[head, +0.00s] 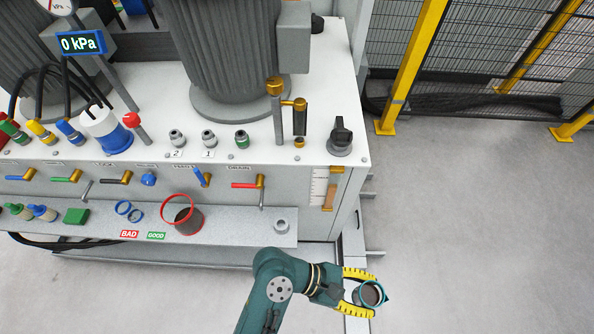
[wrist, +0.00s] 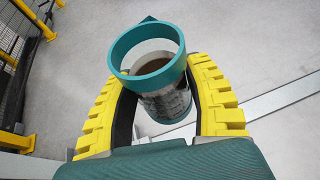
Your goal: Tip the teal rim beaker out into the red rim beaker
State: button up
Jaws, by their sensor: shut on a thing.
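The teal rim beaker (head: 369,294) is held by my gripper (head: 358,292) out to the right of the machine, over the floor. In the wrist view the beaker (wrist: 147,58) sits between the yellow fingers of my gripper (wrist: 158,95), roughly upright, with brown contents visible inside. The fingers are closed around its body below the rim. The red rim beaker (head: 182,214) stands on the grey shelf along the machine's front, apart from my gripper and to its upper left. Dark contents show inside it.
The grey shelf (head: 245,223) also bears blue rings (head: 129,212), a green block (head: 76,216) and a small grey fitting (head: 281,226). Valve handles, including a red one (head: 245,185), stick out above the shelf. A yellow-posted fence stands at the right. Floor at right is clear.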

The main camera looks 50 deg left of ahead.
aim_at(372, 292)
jog(key=shift+r, duration=0.65)
jog(key=shift+f, duration=0.1)
jog(key=s+d+r+p, duration=0.1)
jog(key=s+d+p, duration=0.3)
jog(key=d, duration=0.1)
jog(key=w+a+r+n+t+y+p, duration=0.1)
jog(key=w+a+r+n+t+y, duration=0.1)
jog(key=w+a+r+n+t+y+p, duration=0.1)
jog(key=w+a+r+n+y, duration=0.1)
jog(key=a+r, duration=0.1)
jog(key=shift+w+n+t, duration=0.1)
jog(key=shift+n+t, duration=0.3)
notch_tip(372, 292, up, 31)
jog(key=p, duration=3.7)
